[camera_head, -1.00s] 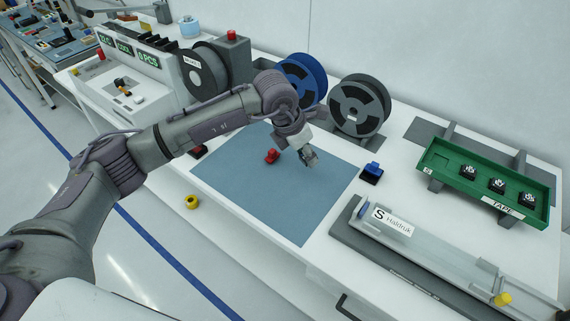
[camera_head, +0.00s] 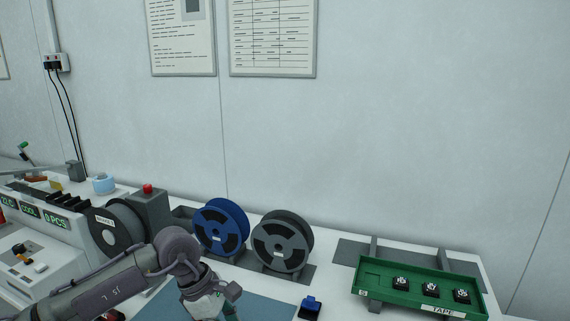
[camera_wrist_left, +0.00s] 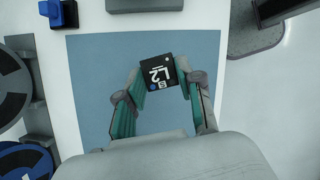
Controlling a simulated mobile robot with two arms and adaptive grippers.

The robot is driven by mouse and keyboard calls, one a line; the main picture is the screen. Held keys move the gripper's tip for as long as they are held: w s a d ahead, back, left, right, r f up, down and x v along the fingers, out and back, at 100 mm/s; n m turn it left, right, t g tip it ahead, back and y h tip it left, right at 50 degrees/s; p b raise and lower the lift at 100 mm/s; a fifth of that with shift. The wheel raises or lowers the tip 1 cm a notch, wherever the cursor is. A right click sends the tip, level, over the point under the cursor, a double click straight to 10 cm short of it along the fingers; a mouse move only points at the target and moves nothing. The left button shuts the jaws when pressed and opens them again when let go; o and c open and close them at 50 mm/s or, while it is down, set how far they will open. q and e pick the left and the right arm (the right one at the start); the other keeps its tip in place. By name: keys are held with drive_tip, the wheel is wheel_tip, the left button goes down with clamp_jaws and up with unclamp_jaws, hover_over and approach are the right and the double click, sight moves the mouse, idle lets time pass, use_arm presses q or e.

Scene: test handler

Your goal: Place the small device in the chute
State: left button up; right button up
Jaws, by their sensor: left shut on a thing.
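The small device (camera_wrist_left: 157,70) is a dark square block with white "L2 S" marks in the left wrist view. My left gripper (camera_wrist_left: 161,84) is shut on it, with the teal finger pads on either side, above the blue-grey mat (camera_wrist_left: 85,75). In the head view my left gripper (camera_head: 222,308) is at the bottom edge, and the device cannot be made out there. The chute is out of the head view. A grey part with a dark labelled piece (camera_wrist_left: 275,12) at the top right of the wrist view may belong to it. My right gripper is not in view.
A blue reel (camera_head: 221,228) and a grey reel (camera_head: 282,241) stand behind the mat. A blue button box (camera_head: 311,308) lies right of the gripper. A green tray (camera_head: 375,288) with 3 dark devices stands on the right. The wall rises behind the table.

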use_arm(q)
drive_tip(key=s+a+m+g+y, duration=0.4)
drive_tip(key=s+a+m, duration=0.4)
drive_tip(key=s+m, duration=0.5)
drive_tip(key=m, duration=0.4)
drive_tip(key=shift+s+f+y, duration=0.3)
drive_tip(key=shift+s+f, duration=0.05)
drive_tip(key=shift+s, duration=0.05)
